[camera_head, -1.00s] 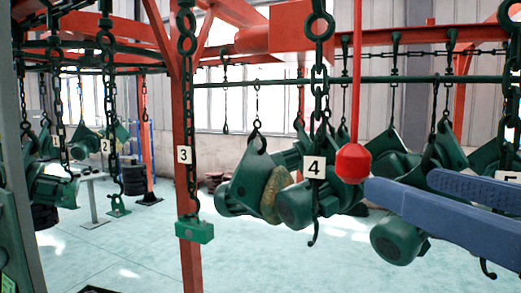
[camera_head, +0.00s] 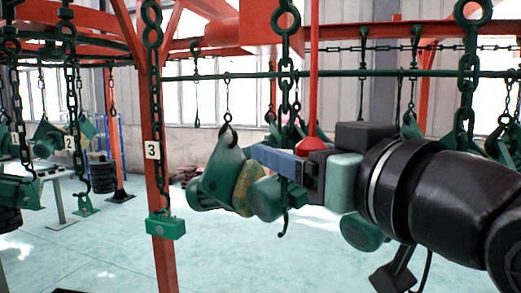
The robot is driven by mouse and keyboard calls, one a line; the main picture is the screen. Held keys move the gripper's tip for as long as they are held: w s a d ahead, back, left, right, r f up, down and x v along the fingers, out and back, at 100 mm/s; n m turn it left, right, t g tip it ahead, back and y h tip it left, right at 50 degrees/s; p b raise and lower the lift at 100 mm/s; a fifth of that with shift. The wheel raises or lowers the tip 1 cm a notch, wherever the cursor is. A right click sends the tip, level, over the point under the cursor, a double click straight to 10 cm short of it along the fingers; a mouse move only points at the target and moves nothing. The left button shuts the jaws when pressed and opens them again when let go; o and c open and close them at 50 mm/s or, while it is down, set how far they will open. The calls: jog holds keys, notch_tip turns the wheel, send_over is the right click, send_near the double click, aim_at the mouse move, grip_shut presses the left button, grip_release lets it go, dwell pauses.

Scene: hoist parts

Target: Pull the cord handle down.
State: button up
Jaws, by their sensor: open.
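The red cord (camera_head: 314,70) hangs down from above, right of centre. Its red handle (camera_head: 312,143) shows only its upper part; my gripper hides the rest. My gripper (camera_head: 268,160) reaches in from the right, with its blue fingers pointing left at handle height. The jaws are open. The handle is close to the base of the fingers in the picture, but I cannot tell whether it is between them or behind them.
Green hoists (camera_head: 220,175) hang from chains just beyond my fingers. A dark chain (camera_head: 287,75) hangs left of the cord, and a hook (camera_head: 284,222) hangs below my fingers. A red post (camera_head: 160,200) with a "3" tag (camera_head: 152,150) stands left. The pale floor there is mostly clear.

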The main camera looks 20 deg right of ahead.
jog(key=shift+s, duration=0.1)
grip_shut()
dwell(1.2)
